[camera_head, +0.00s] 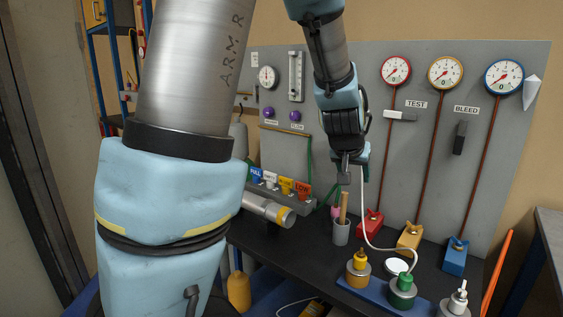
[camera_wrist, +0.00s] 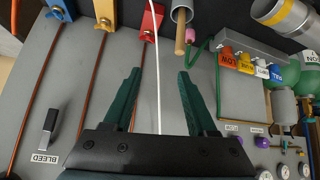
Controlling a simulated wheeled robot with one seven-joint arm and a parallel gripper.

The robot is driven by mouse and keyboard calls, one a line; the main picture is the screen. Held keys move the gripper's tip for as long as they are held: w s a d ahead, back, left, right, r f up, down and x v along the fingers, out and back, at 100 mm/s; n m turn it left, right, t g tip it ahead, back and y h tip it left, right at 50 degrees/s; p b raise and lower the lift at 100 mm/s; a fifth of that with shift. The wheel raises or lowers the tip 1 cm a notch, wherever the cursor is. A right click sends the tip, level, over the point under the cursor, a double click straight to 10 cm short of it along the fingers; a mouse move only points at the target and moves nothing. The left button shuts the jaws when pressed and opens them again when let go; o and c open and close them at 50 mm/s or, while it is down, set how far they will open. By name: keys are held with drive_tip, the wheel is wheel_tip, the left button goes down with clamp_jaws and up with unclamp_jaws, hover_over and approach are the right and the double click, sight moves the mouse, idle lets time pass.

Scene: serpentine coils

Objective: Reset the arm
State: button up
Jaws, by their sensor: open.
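My gripper (camera_wrist: 158,98) is open and empty in the wrist view, its two green fingers spread apart with grey panel showing behind them. In the head view my gripper (camera_head: 349,180) hangs down in front of the grey panel, above a small grey cup (camera_head: 341,233) holding a wooden stick. My arm comes down from the top of the head view, and its large blue and silver links cover much of the left. A white cord (camera_wrist: 157,60) runs up between the fingers in the wrist view; I cannot tell whether it touches them.
The grey panel (camera_head: 440,75) carries round gauges and TEST and BLEED handles. Red (camera_head: 369,224), yellow (camera_head: 409,238) and blue (camera_head: 455,258) valve blocks stand below. A blue tray (camera_head: 372,296) with several knobbed fittings sits at the front of the black bench. Coloured tags and a silver cylinder (camera_head: 265,209) lie left.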

drive_tip(key=s+a+f+n+g+y, duration=0.2)
drive_tip(key=s+a, duration=0.4)
drive_tip(key=a, duration=0.6)
drive_tip(key=s+a+f+n+g+y, duration=0.1)
drive_tip(key=s+a+f, duration=0.4)
drive_tip(key=a, duration=0.8)
drive_tip(key=s+n+g, duration=0.1)
drive_tip(key=s+g, duration=0.1)
drive_tip(key=shift+s+f+g+y, duration=0.2)
drive_tip(key=shift+s+g+y, duration=0.1)
drive_tip(key=shift+y, duration=0.1)
